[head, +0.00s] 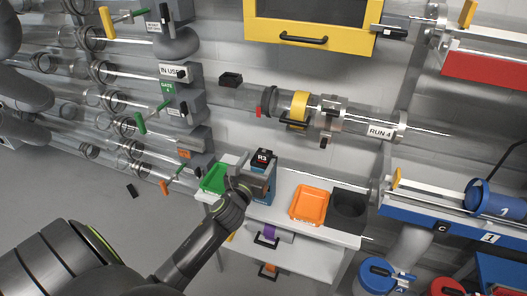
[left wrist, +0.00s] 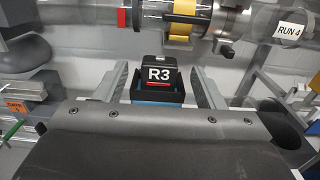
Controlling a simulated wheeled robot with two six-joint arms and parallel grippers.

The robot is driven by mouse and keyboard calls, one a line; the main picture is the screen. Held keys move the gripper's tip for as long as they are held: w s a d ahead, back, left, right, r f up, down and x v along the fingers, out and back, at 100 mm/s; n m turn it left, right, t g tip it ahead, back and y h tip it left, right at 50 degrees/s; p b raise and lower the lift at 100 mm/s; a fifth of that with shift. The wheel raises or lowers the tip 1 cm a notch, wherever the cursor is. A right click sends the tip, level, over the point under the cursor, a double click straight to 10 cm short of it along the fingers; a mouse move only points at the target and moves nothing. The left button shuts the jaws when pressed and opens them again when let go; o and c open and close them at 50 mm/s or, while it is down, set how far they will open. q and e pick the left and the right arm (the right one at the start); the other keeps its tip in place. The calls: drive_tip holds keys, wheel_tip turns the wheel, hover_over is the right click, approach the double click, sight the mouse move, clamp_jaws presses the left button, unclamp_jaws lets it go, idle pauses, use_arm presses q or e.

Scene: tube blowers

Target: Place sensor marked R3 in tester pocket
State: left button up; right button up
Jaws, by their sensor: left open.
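The sensor marked R3 (head: 262,156) is a small black block with a white label and a red stripe. In the left wrist view the sensor (left wrist: 158,74) sits upright in the top of a dark holder with a blue body, the tester (left wrist: 157,99). The tester (head: 262,196) stands on the white table behind my gripper. My left gripper (head: 259,176) is open, with one finger on each side of the sensor and visible gaps between. The sensor's lower part and the pocket floor are hidden. My right gripper is not in view.
On the white table (head: 290,232) a green tray (head: 214,178) stands left of the tester. An orange tray (head: 310,204) and a black bin (head: 349,209) stand to the right. Clear tubes, one labelled RUN 4 (head: 380,131), run above and behind.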

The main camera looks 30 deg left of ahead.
use_arm(q)
drive_tip(key=v, duration=0.5)
drive_tip(key=shift+w+f, duration=0.1)
drive_tip(key=s+f+n+g, duration=0.3)
drive_tip(key=s+f+n, duration=0.15)
drive_tip(key=f, duration=0.65)
drive_tip(key=s+a+f+n+g+h, duration=0.1)
drive_tip(key=s+f+n+g, duration=0.2)
drive_tip(key=f+n, duration=0.55)
drive_tip(key=s+f+n+g, duration=0.2)
drive_tip(key=s+f+n, duration=0.15)
drive_tip(key=f, duration=0.95)
drive_tip(key=s+d+f+n+g, duration=0.2)
drive_tip(key=s+f+n, duration=0.3)
drive_tip(key=s, duration=0.5)
drive_tip(key=s+d+f+n+g+h, duration=0.1)
drive_tip(key=s+d+f+n+g, duration=0.1)
drive_tip(key=s+f+n, duration=0.4)
drive_tip(key=s+d+f+n+g+h, duration=0.1)
drive_tip(key=s+f+n+g, duration=0.3)
drive_tip(key=s, duration=1.1)
wheel_tip(320, 180, down, 4)
drive_tip(key=shift+d+f+n, duration=0.1)
drive_tip(key=shift+d+n, duration=0.3)
drive_tip(key=shift+n, duration=0.85)
